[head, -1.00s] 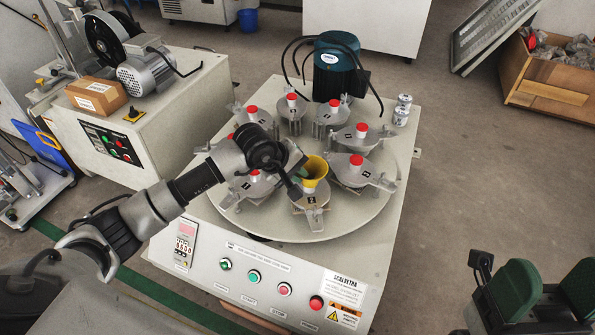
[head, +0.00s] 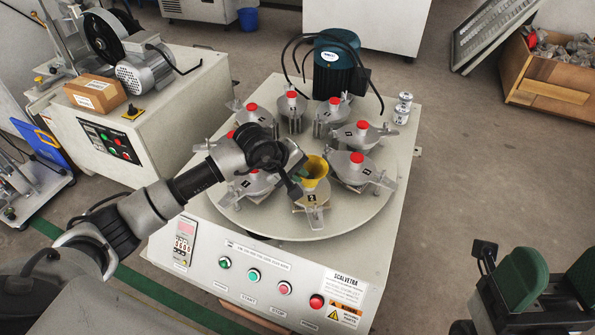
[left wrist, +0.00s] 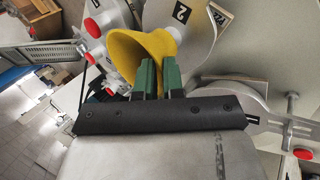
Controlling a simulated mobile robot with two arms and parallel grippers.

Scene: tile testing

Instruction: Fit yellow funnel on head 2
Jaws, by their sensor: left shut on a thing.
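The yellow funnel (head: 317,167) is over the front head, head 2 (head: 312,200), on the round turntable. My left gripper (head: 300,177) is shut on the funnel. In the left wrist view the funnel (left wrist: 135,52) tilts with its wide mouth to the left, against the green fingers (left wrist: 157,76); the plate marked 2 (left wrist: 180,14) is just behind it. I cannot tell whether the funnel's lower end touches the head. My right gripper (head: 552,278) is at the lower right, its green fingers apart and empty.
Several other heads with red caps, one of them on the right (head: 357,158), ring the turntable (head: 372,208). A dark motor (head: 337,68) with hoses stands behind. Small cans (head: 402,108) stand at the back right corner. Buttons (head: 254,275) line the front panel.

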